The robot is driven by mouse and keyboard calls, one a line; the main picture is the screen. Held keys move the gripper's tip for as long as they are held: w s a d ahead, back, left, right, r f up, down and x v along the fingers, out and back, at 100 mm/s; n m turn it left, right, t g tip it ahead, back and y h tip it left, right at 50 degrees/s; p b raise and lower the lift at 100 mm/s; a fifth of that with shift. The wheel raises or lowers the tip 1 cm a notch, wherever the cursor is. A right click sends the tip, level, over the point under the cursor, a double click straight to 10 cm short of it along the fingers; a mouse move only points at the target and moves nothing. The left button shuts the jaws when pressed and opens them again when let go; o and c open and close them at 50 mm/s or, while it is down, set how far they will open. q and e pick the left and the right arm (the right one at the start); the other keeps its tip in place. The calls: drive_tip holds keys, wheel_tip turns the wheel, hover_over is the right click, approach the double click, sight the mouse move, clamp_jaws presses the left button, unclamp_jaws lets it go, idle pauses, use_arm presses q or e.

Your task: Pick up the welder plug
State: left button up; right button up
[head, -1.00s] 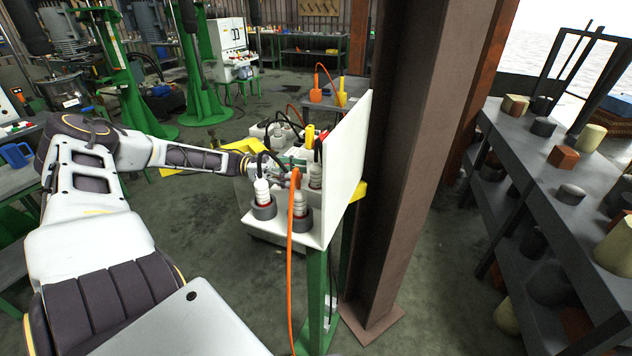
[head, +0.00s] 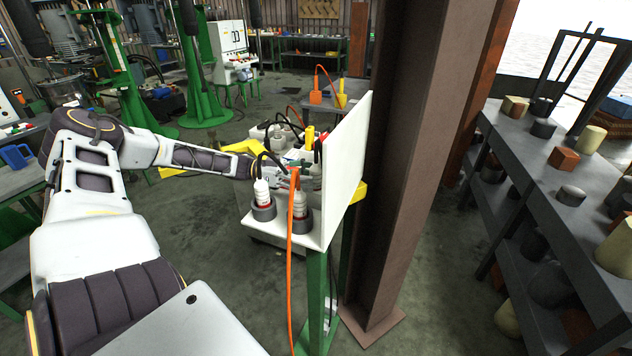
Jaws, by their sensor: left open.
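Two white plugs with red rings stand upright in dark round sockets on a white stand. The left plug (head: 262,193) has a black cable; the front plug (head: 300,204) has an orange cable. I cannot tell which is the welder plug. My left gripper (head: 306,176) is open, just behind the orange-cable plug and close to the white upright panel (head: 346,165). Its fingers are small and partly hidden by the orange cable and plug, so contact is unclear. My right gripper is not in view.
The white panel and a brown steel column (head: 405,150) stand right of the gripper. Yellow and red handles (head: 310,137) rise behind it. The orange cable (head: 290,275) hangs down the front. A grey shelf table (head: 540,185) with blocks is at the right. Open floor lies left of the stand.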

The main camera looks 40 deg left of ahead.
use_arm(q)
drive_tip(key=shift+w+d, duration=0.3)
drive_tip(key=shift+d, duration=0.3)
drive_tip(key=shift+w+d, duration=0.2)
drive_tip(key=shift+d, duration=0.2)
drive_tip(key=shift+w+d, duration=0.1)
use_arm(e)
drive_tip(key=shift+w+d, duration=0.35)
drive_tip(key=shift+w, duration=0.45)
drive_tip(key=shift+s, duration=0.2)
